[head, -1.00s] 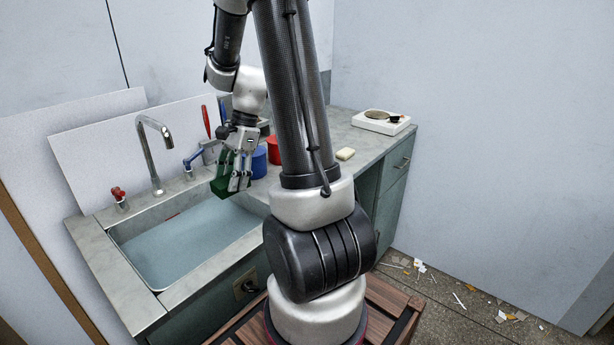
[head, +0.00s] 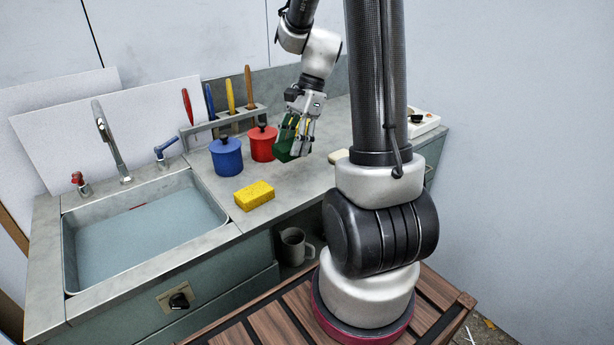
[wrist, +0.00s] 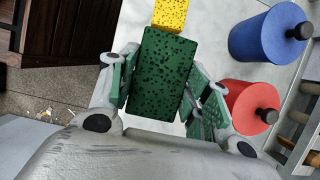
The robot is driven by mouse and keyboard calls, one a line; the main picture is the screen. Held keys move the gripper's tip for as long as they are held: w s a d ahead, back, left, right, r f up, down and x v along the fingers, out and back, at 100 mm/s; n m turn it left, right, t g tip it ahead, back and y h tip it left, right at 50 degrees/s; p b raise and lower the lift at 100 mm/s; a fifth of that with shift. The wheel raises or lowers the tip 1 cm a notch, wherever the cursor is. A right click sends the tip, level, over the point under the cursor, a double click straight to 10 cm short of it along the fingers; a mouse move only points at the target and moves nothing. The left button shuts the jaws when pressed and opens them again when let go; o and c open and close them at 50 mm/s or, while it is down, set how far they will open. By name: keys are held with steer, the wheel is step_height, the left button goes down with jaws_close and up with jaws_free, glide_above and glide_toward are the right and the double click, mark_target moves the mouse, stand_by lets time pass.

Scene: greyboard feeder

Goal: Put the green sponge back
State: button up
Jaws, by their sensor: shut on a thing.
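The green sponge (head: 286,143) is dark green and block-shaped. My gripper (head: 299,146) is shut on it and holds it above the counter, just right of the red pot. In the wrist view the green sponge (wrist: 162,75) shows between the two fingers of my gripper (wrist: 163,95), its speckled broad face toward the camera. In the head view the fingers partly cover it. A yellow sponge (head: 254,195) lies on the counter by the sink's right edge; it also shows past the green sponge in the wrist view (wrist: 171,14).
A blue pot (head: 226,158) and a red pot (head: 262,146) with black knobs stand behind the yellow sponge. A rack (head: 222,122) with several coloured handles is behind them. The water-filled sink (head: 140,235) is left. A grey mug (head: 293,245) sits below the counter.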

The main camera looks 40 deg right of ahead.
mark_target(290, 185)
step_height(290, 185, down, 9)
steer(key=shift+a, duration=0.1)
stand_by(0.3)
steer(key=o, duration=0.9)
steer(key=shift+f, duration=0.15)
steer(key=v, duration=1.2)
steer(key=s+a+r+n+t+h, duration=0.1)
steer(key=s+a+r+n, duration=0.1)
steer(key=s+n, duration=0.3)
steer(key=s+a+r+n+t+h, duration=0.2)
steer(key=s+a+r+n, duration=0.1)
steer(key=s+r+n, duration=0.2)
steer(key=s+a+r+n+t+h, duration=0.1)
steer(key=s+a+r+n, duration=0.2)
steer(key=s+n, duration=0.3)
steer(key=shift+s+r+n, duration=0.3)
steer(key=shift+r+n, duration=0.4)
steer(key=shift+n, duration=0.1)
